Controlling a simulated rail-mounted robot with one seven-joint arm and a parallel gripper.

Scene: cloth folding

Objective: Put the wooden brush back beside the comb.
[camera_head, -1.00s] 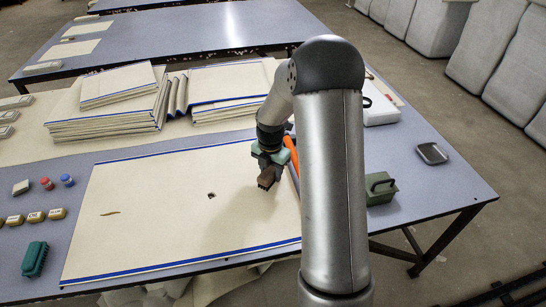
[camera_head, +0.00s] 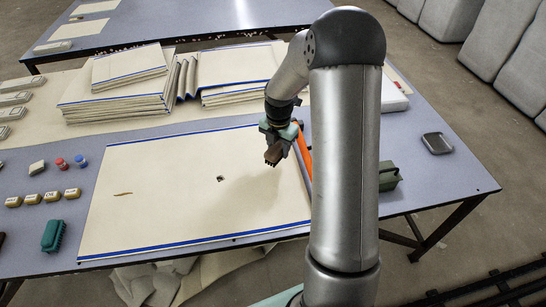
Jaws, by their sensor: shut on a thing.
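My gripper (camera_head: 280,136) is shut on a small dark brown brush (camera_head: 274,154) that hangs tilted from the jaws. They are over the right part of a cream cloth panel with blue edges (camera_head: 165,215), apparently a little above it. The fingertips are small and partly hidden by the brush. I cannot make out a comb with certainty. A green brush-like block (camera_head: 53,236) with bristles lies on the table left of the cloth. A dark brown object (camera_head: 1,239) is cut off at the left picture edge.
Tan blocks (camera_head: 52,196), red (camera_head: 60,163) and blue (camera_head: 80,161) small pieces and a pale block (camera_head: 37,168) stand left of the cloth. Folded cloth stacks (camera_head: 115,95) are behind. An orange object (camera_head: 303,150), green box (camera_head: 388,175) and grey tray (camera_head: 437,143) are right.

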